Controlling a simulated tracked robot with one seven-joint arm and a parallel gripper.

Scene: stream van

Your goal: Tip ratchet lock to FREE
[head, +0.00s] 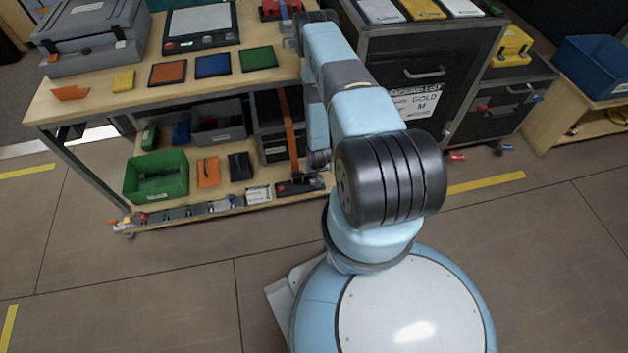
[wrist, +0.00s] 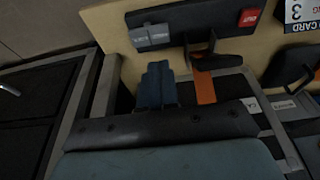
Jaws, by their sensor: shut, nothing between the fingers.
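The ratchet lock is a dark bar with a red end, low on the bench's lower shelf (head: 300,186) in the head view. In the wrist view the dark bar (wrist: 190,28) carries a grey marked block (wrist: 152,37) at its left and a red marked block (wrist: 249,17) at its right; I cannot read the lettering surely. An orange strap (wrist: 205,88) runs to it beneath a black lever-like piece (wrist: 216,61). My gripper (wrist: 158,70) is shut and empty, beside the strap and just short of the grey block in the picture. Contact cannot be told.
A green bin (head: 156,178), an orange pouch (head: 208,172) and a dark pouch (head: 240,166) are on the shelf left of the ratchet. The bench top (head: 100,103) overhangs the shelf. A black cabinet (head: 425,65) stands right of the bench. Floor in front is clear.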

